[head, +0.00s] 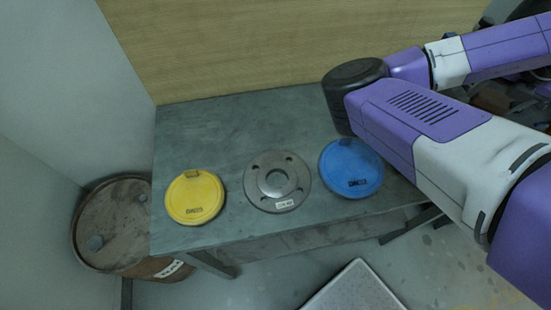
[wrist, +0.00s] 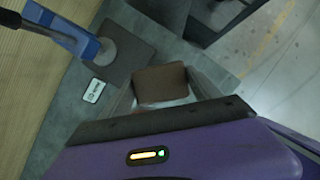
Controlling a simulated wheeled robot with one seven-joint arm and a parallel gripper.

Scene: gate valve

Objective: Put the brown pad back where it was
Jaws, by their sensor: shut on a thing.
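The brown pad (wrist: 160,83) is a small flat piece with rounded corners in the middle of the wrist view. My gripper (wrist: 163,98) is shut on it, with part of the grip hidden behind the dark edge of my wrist. A darker grey-brown square mat (wrist: 126,62) lies flat on the grey table, up and left of the held pad. A white label (wrist: 93,91) lies beside this mat. The head view shows neither pad nor gripper; my arm blocks that side of the table.
A blue-handled tool (wrist: 75,38) with a round grey end is by the mat. On the table (head: 215,140) are a yellow disc (head: 195,197), a grey flange (head: 258,199) and a blue disc (head: 350,172). A rusty drum (head: 110,220) stands left. A wooden wall (head: 270,45) is behind.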

